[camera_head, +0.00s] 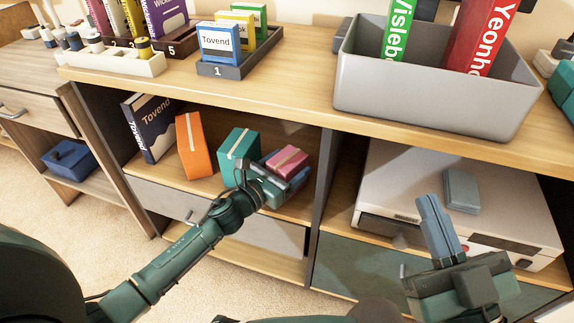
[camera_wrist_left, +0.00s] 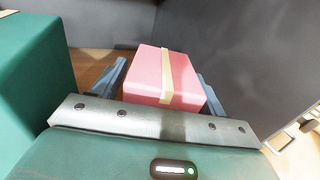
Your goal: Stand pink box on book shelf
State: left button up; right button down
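The pink box (camera_head: 288,158) with a tan band is in the shelf bay under the tabletop, right of a teal box (camera_head: 238,157). My left gripper (camera_head: 282,180) reaches into the bay, its fingers on either side of the pink box. In the left wrist view the pink box (camera_wrist_left: 165,75) sits squarely between the two fingers, which look shut on it. Its lower part is hidden by my gripper, so I cannot tell if it touches the shelf board (camera_head: 190,186). My right gripper (camera_head: 438,225) is before the right bay, fingers together and empty.
An orange box (camera_head: 190,145) and a dark book (camera_head: 148,126) lean left of the teal box. A dark divider (camera_head: 322,190) is close on the right. Above are a grey bin (camera_head: 430,107) and a small book tray (camera_head: 240,68).

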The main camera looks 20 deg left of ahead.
pick_arm(q)
jog(key=shift+o, duration=0.4)
jog(key=shift+r, duration=0.15)
jog(key=p+v, duration=0.2)
jog(key=v, duration=1)
pick_arm(e)
jog(key=f+m, duration=0.1)
jog(key=s+f+g+h, duration=0.1)
jog(key=shift+a+f+m+h, duration=0.2)
jog(key=shift+f+m+h, duration=0.1)
jog(key=shift+m, duration=0.1)
